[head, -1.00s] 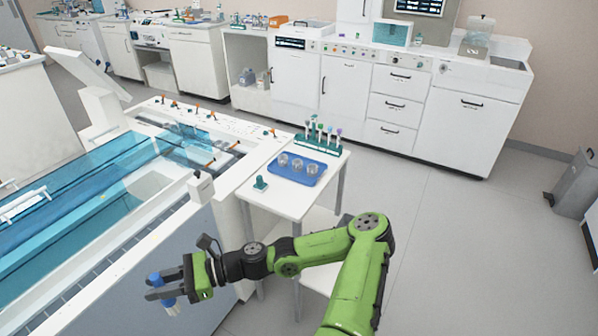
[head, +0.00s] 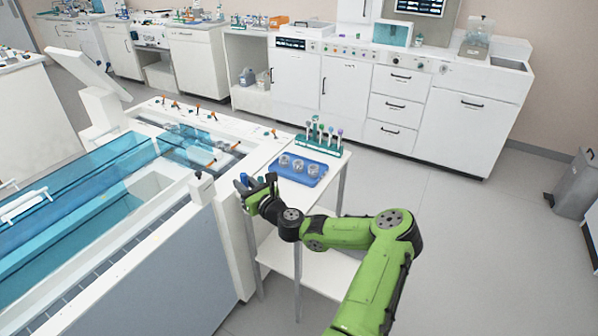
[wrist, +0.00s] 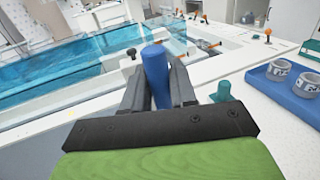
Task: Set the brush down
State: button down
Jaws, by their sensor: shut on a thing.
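The brush shows as a blue handle (wrist: 155,75) held upright between my two dark fingers in the wrist view. Its lower end is hidden by the fingers. My gripper (head: 258,184) is shut on it, at the left edge of the small white side table (head: 296,208) in the head view. The blue handle also shows there as a small piece beside the fingers (head: 243,179). A small green holder (wrist: 222,91) stands on the table just right of the fingers in the wrist view. It is apart from the brush.
A blue tray (head: 318,170) with several metal cups lies on the table, right of my gripper. A green rack (head: 318,146) of tubes stands behind it. The large white tank (head: 150,254) with blue covers borders the table's left side.

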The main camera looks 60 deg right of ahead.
jog(key=s+d+r+m+g+h, duration=0.2)
jog(key=s+d+r+h, duration=0.15)
jog(key=d, duration=0.25)
jog(key=s+d+r+m+g+h, duration=0.1)
jog(key=s+d+r+m+h, duration=0.1)
jog(key=d+r+m+h, duration=0.3)
notch_tip(320, 180, down, 11)
jog(key=d+n+y+b, duration=0.1)
jog(key=d+b, duration=0.1)
jog(key=b, duration=0.4)
jog(key=shift+n+g, duration=0.3)
jog(key=shift+n, duration=0.1)
jog(key=c, duration=1)
grip_release()
jog(key=shift+o, duration=0.5)
